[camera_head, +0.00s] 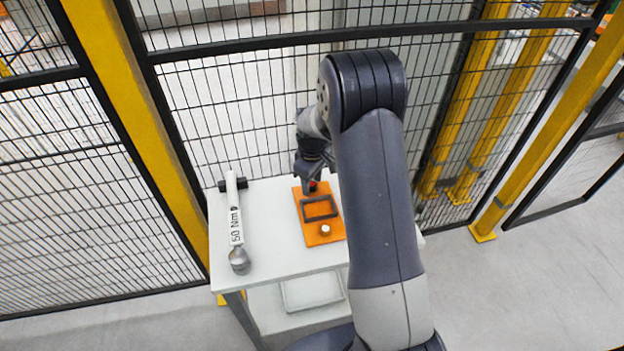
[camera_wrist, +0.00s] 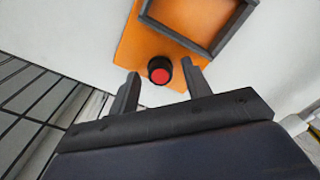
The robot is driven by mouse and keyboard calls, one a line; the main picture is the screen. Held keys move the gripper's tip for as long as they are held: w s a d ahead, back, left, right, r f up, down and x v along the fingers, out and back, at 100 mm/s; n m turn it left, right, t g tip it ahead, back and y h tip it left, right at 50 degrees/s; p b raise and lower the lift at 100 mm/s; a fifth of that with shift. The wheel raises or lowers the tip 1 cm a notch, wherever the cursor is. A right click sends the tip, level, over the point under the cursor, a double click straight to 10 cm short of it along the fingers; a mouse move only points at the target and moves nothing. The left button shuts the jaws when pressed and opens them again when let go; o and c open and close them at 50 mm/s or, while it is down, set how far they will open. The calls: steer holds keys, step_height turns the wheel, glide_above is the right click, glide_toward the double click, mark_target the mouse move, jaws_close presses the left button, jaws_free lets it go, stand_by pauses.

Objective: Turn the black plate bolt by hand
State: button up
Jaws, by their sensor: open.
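The orange plate (camera_head: 311,238) lies on the white table. It carries a dark rectangular frame (camera_head: 304,212), a white round knob (camera_head: 325,229) near its front edge and a black bolt with a red top near its back edge. The black bolt (camera_wrist: 160,69) shows clearly in the wrist view, on the orange plate (camera_wrist: 136,52) beside the dark frame (camera_wrist: 172,33). My gripper (camera_wrist: 160,80) is open, with its two fingertips on either side of the bolt in that view. I cannot tell whether a finger touches it. In the head view my gripper (camera_head: 308,186) is over the plate's back end.
A torque tool marked 50 Nm (camera_head: 235,215) lies on the left of the white table (camera_head: 280,262). A black mesh fence (camera_head: 250,110) with yellow posts stands close behind. A pale tray (camera_head: 312,291) sits on the lower shelf. Floor is clear at right.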

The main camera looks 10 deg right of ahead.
steer(key=shift+c, duration=0.3)
steer(key=c, duration=0.9)
steer(key=shift+c, duration=0.2)
